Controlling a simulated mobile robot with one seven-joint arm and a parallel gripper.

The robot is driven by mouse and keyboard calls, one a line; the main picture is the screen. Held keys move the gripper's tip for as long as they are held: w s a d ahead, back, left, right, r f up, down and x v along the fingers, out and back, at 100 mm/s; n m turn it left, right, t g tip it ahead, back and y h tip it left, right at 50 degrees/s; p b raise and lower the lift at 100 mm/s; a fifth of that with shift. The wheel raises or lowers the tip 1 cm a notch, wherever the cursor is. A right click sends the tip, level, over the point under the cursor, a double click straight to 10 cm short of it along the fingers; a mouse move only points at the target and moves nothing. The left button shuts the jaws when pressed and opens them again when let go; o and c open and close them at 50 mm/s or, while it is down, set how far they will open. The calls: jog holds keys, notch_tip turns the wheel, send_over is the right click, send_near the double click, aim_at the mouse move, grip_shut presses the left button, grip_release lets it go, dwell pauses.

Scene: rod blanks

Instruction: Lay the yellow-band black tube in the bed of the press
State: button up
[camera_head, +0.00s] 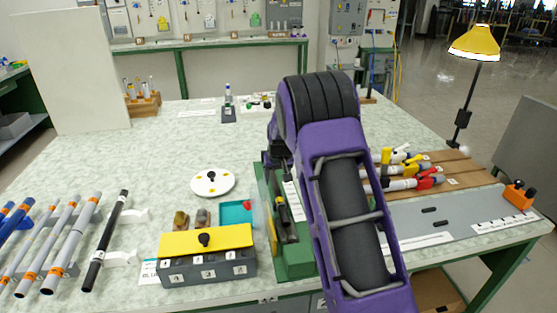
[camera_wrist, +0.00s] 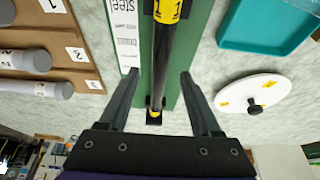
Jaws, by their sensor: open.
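The press (camera_head: 296,262) is a green block at the middle of the table, partly hidden behind my purple arm. In the wrist view its green bed (camera_wrist: 184,60) runs up the picture. A black tube with a yellow band marked 1 (camera_wrist: 168,10) lies lengthwise along the bed; its upper part runs out of the picture. Whether it is fully seated cannot be told. My gripper (camera_wrist: 160,82) is open, with one finger on each side of the tube's line and apart from it. In the head view my arm hides most of the gripper.
Another black tube (camera_head: 106,240) and several grey and blue tubes lie at the left. A yellow-topped box (camera_head: 205,242), a teal tray (camera_head: 236,213) and a white disc (camera_head: 212,182) stand left of the press.

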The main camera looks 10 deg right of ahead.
jog(key=p+v, duration=0.1)
jog(key=v, duration=1.3)
jog(key=shift+s+r, duration=0.2)
jog(key=shift+r, duration=0.05)
